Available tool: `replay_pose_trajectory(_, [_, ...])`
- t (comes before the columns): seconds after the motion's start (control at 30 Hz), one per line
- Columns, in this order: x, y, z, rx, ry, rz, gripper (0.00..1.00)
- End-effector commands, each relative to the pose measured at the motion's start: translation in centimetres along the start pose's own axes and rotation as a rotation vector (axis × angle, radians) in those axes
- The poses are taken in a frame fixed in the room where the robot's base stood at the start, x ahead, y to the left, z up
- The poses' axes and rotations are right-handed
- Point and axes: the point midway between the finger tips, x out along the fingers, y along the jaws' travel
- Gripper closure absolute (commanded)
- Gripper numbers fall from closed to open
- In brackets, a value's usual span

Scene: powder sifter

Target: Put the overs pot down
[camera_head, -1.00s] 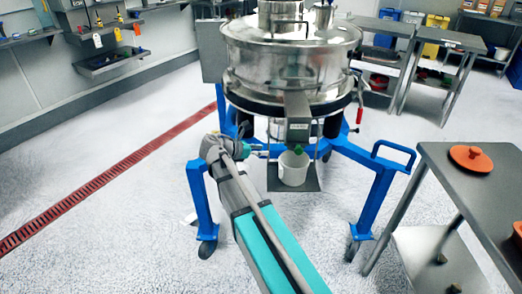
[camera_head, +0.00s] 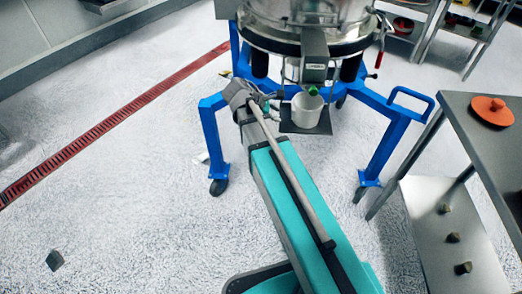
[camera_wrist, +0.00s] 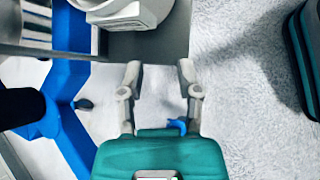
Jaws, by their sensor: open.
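The overs pot (camera_head: 306,109), a white pot, stands upright on the small grey shelf (camera_head: 310,128) under the sifter's green-tipped spout (camera_head: 313,91). In the wrist view the pot (camera_wrist: 138,12) shows only in part at the top edge, on the shelf plate (camera_wrist: 168,46). My gripper (camera_wrist: 159,72) is open, with its two fingers apart and nothing between them. The fingertips are at the shelf's near edge, apart from the pot. In the head view my gripper is small beside the pot's left side, and its fingers are hard to make out.
The sifter's blue frame (camera_head: 383,150) stands on legs around the shelf. A red floor drain (camera_head: 110,130) runs at the left; floor there is mostly clear.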

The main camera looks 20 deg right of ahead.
Motion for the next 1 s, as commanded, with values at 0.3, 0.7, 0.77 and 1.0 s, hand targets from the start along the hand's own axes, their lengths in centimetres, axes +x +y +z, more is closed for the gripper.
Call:
replay_pose_trajectory(0.3, [0.1,-7.1,-2.1,0.521,0.252,-0.257,0.55])
replay_pose_trajectory(0.7, [-2.4,-13.2,-4.4,1.046,0.387,-0.663,0.55])
replay_pose_trajectory(0.77, [-2.6,-13.6,-4.5,1.083,0.391,-0.699,0.55])
replay_pose_trajectory(1.0, [-3.0,-13.9,-4.8,1.13,0.393,-0.743,0.55])
